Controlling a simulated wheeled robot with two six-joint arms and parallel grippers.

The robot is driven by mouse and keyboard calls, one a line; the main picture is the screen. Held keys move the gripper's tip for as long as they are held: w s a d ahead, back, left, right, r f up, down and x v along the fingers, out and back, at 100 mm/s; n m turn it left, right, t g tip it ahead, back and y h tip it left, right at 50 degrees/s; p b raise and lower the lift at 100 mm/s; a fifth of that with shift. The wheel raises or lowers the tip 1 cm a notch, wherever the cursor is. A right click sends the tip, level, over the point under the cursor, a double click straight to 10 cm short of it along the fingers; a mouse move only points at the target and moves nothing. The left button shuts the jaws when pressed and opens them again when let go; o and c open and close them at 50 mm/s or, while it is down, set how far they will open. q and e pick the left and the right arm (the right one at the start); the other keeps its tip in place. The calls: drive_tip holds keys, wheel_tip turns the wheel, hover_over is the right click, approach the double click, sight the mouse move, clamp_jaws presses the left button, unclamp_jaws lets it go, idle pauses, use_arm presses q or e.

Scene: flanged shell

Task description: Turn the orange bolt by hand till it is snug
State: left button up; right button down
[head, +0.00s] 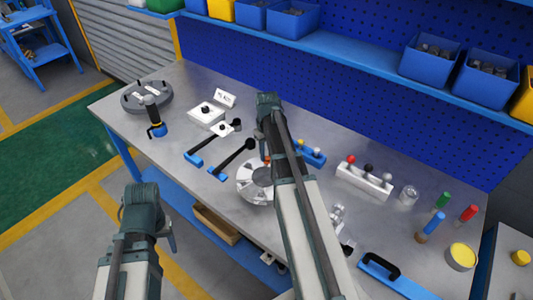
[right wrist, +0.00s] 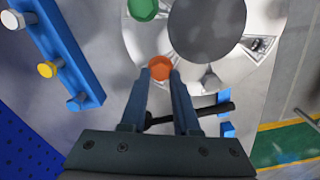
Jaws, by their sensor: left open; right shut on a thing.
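The flanged shell (head: 252,192) is a round silver disc with a dark centre on the bench, partly hidden behind my right arm in the head view. In the right wrist view its flange (right wrist: 190,75) fills the top middle. The orange bolt (right wrist: 160,68) has its head at the flange's edge, between the fingertips of my right gripper (right wrist: 160,76), which is shut on it. A green bolt head (right wrist: 142,9) shows further along the flange. My left gripper (head: 150,208) is in front of the bench, away from the shell; its fingers barely show, and it is open.
A blue rack (right wrist: 62,50) with white, yellow and blue bolts stands beside the shell. A black-handled tool (head: 232,160) lies close to the shell's other side. A white block with knobs (head: 364,181) and coloured-handled tools (head: 435,222) are to the right.

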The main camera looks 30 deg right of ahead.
sight(267, 157)
drive_tip(key=m, duration=0.4)
drive_tip(key=shift+d+m, duration=0.15)
drive_tip(key=shift+m, duration=0.15)
drive_tip(key=shift+d+m, duration=0.1)
drive_tip(key=shift+m, duration=1.8)
drive_tip(key=c, duration=0.6)
unclamp_jaws()
drive_tip(key=shift+c, duration=0.2)
drive_tip(key=shift+r, duration=0.15)
wheel_tip(267, 157, up, 14)
drive_tip(key=p, duration=1.3)
drive_tip(key=shift+f+p, duration=0.2)
drive_tip(key=shift+p, duration=0.2)
